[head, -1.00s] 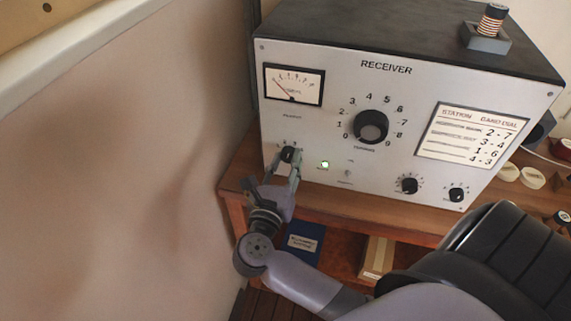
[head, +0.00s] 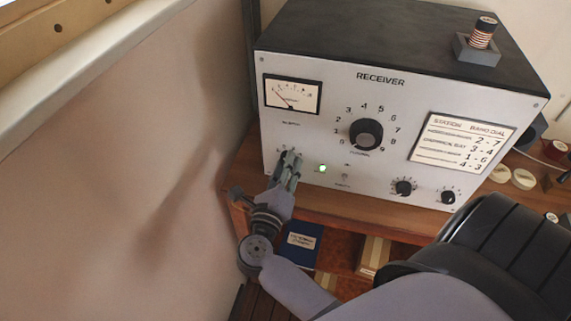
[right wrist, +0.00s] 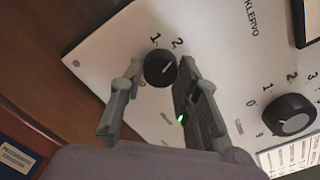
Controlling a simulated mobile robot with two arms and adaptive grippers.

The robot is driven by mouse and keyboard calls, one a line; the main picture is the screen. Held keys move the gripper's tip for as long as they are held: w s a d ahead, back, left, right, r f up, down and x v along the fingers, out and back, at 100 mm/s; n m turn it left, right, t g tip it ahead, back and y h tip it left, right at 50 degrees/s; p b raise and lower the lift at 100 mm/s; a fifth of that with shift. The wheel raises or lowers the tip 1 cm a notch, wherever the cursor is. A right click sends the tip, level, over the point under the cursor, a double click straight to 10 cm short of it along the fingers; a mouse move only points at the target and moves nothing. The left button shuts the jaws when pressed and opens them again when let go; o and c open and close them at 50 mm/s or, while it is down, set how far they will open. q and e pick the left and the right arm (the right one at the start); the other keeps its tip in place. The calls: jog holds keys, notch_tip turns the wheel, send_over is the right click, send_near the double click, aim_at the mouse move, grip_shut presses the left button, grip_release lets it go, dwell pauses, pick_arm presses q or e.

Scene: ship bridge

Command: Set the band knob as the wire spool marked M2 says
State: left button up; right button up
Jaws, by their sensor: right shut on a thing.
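The receiver (head: 330,150) is a grey-fronted box with a black top. The small black band knob (right wrist: 160,68) at its lower left shows in the right wrist view, with 1 and 2 printed beside it. My right gripper (head: 290,158) is shut on this knob, one finger on each side; in the head view the fingers hide most of it. I cannot tell the knob's exact setting. A wire spool (head: 484,32) with orange-brown winding stands in a grey holder on the receiver's top; no marking on it is readable. My left gripper is not in view.
The large tuning knob (head: 366,134), a meter (head: 292,93), a lit green lamp (head: 322,168) and a station card (head: 462,143) with number pairs are on the panel. Two small knobs sit at lower right. A wall (head: 130,170) stands close at left. A blue book (head: 301,245) lies below.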

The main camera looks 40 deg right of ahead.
dwell(0.3)
jog(key=o, duration=1.2)
jog(key=shift+c, duration=0.2)
jog(key=v, duration=0.7)
jog(key=shift+a, duration=0.2)
jog(key=shift+s, duration=0.15)
